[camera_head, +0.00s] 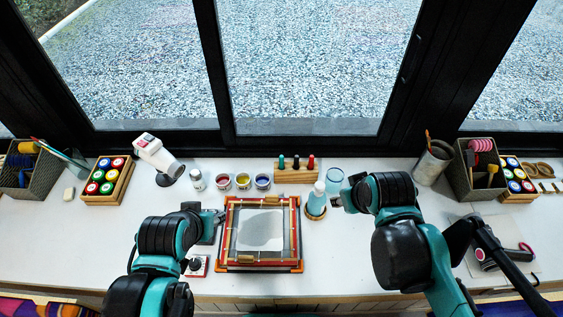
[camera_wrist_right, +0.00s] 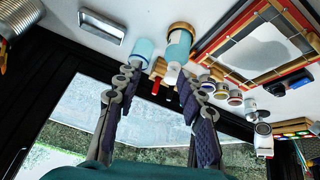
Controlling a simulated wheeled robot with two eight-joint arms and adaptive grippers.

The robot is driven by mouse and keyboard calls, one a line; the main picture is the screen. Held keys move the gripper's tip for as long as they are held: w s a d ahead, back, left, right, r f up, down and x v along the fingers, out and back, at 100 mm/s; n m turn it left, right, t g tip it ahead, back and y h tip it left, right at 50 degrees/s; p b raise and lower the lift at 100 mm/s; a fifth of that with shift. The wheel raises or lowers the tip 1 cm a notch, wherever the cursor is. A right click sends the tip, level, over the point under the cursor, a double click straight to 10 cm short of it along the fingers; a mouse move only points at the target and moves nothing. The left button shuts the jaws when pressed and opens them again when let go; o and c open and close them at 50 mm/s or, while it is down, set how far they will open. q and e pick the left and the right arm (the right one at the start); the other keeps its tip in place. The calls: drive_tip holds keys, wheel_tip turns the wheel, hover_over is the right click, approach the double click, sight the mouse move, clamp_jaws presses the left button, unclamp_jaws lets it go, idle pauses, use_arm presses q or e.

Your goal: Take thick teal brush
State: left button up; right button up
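A wooden rack (camera_head: 296,175) at the back of the table holds three upright handles. The left one is a dark teal-green handle (camera_head: 281,160), which looks like the teal brush; beside it stand a blue handle (camera_head: 296,160) and a red handle (camera_head: 311,161). In the right wrist view the red handle (camera_wrist_right: 155,87) shows between the fingers; the teal one cannot be made out. My right gripper (camera_head: 337,201) is beside the bottle, apart from the rack; its fingers are spread and empty in its wrist view (camera_wrist_right: 157,77). My left gripper (camera_head: 219,215) is left of the screen frame, its fingers too small to judge.
A white-capped bottle (camera_head: 318,197) on a wooden coaster and a glass of bluish water (camera_head: 334,178) stand near my right gripper. Paint cups (camera_head: 243,181) stand left of the rack. The screen frame (camera_head: 260,264) fills the front middle. A metal can (camera_head: 433,164) stands at the right.

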drive_tip(key=w+a+r+n+g+p, duration=0.2)
drive_tip(key=w+a+r+n+p, duration=0.15)
drive_tip(key=w+n, duration=0.4)
drive_tip(key=n+g+p, duration=0.4)
drive_tip(key=n, duration=0.5)
hover_over(281, 156)
drive_tip(key=f, duration=0.4)
drive_tip(key=d+f, duration=0.1)
drive_tip(key=f, duration=0.1)
drive_tip(key=shift+f, duration=0.15)
drive_tip(key=shift+n, duration=0.65)
drive_tip(key=f, duration=0.2)
drive_tip(key=a+f, duration=0.1)
drive_tip(key=f, duration=0.1)
drive_tip(key=shift+w+f, duration=0.15)
wheel_tip(281, 156, down, 5)
drive_tip(key=shift+b, duration=0.6)
clamp_jaws()
